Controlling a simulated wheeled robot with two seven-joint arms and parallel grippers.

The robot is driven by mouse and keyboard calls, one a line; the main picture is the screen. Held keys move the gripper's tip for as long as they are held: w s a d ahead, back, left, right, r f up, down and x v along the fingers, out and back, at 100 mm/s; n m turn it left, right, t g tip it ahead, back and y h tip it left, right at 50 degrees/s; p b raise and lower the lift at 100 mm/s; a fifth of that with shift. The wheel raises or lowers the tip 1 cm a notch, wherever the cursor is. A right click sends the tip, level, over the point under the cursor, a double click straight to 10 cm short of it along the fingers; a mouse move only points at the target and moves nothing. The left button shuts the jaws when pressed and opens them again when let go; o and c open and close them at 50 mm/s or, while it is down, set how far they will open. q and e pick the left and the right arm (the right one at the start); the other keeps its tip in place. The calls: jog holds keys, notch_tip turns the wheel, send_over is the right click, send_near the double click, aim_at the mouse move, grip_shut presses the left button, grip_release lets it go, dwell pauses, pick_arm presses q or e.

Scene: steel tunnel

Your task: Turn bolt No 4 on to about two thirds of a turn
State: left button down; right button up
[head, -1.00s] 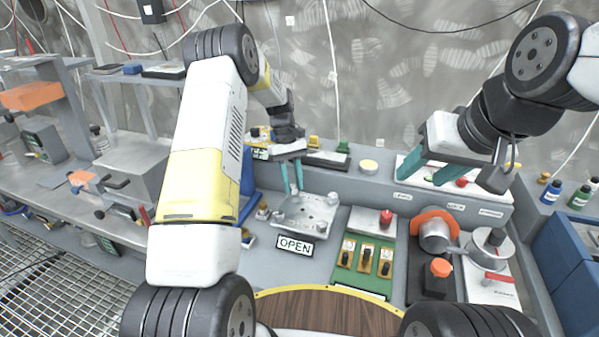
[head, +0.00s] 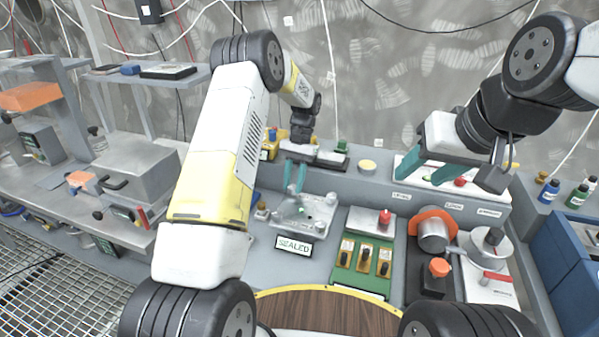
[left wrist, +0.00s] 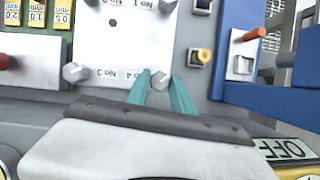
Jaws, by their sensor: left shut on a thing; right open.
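The pale metal plate (head: 316,212) with hex bolts lies on the grey bench in the head view. In the left wrist view the plate (left wrist: 120,45) shows upside-down labels No 3 and No 4. Bolt No 4 (left wrist: 160,80) is between the teal fingers of my left gripper (left wrist: 161,84), which is shut on it. Bolt No 3 (left wrist: 75,72) stands free beside it. In the head view my left gripper (head: 296,188) points down at the plate's far left corner and hides most of that bolt. My right gripper (head: 430,172) is open and empty above the back ledge.
A small sign (head: 293,246) in front of the plate reads SEALED. To its right are a green panel with yellow switches (head: 364,258), a red knob (head: 385,217) and an orange-ringed cylinder (head: 433,232). A blue holder (left wrist: 245,50) stands close to bolt No 4.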

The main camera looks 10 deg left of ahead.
pick_arm(q)
jog(key=shift+w+m, duration=0.1)
jog(key=shift+m, duration=0.5)
jog(key=c, duration=1.1)
grip_release()
jog(key=v, duration=0.7)
jog(key=shift+d+r, duration=0.25)
jog(key=shift+r, duration=0.15)
